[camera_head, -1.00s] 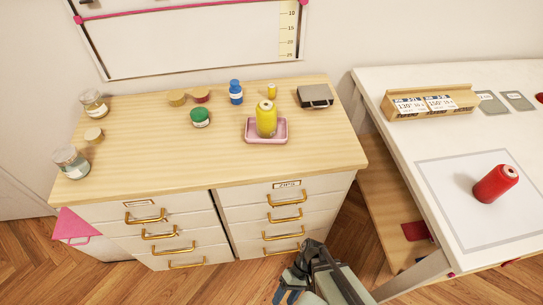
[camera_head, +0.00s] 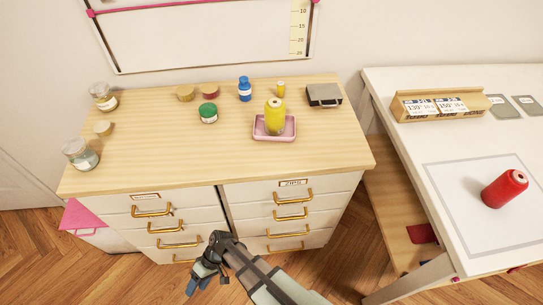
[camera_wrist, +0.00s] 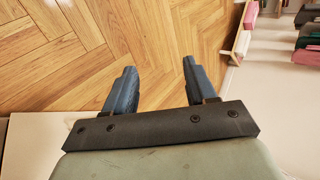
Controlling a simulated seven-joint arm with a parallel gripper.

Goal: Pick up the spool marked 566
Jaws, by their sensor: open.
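A large yellow spool (camera_head: 275,117) stands upright in a pink tray (camera_head: 290,134) on the wooden top of the drawer cabinet. A red spool (camera_head: 504,189) lies tilted on the grey-bordered mat on the white table at the right. A small yellow spool (camera_head: 281,89) stands behind the pink tray. No number 566 can be read on any of them. My gripper (camera_head: 203,286) is low in front of the cabinet, below its top and apart from all spools. In the wrist view my gripper (camera_wrist: 158,80) is open and empty over the wood floor.
On the cabinet top (camera_head: 160,150) are glass jars (camera_head: 80,154), a green-lidded jar (camera_head: 208,113), a blue bottle (camera_head: 244,89) and a dark box (camera_head: 324,95). Brass drawer handles (camera_head: 180,243) stick out near my arm. A card holder (camera_head: 440,104) stands on the white table (camera_head: 405,79).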

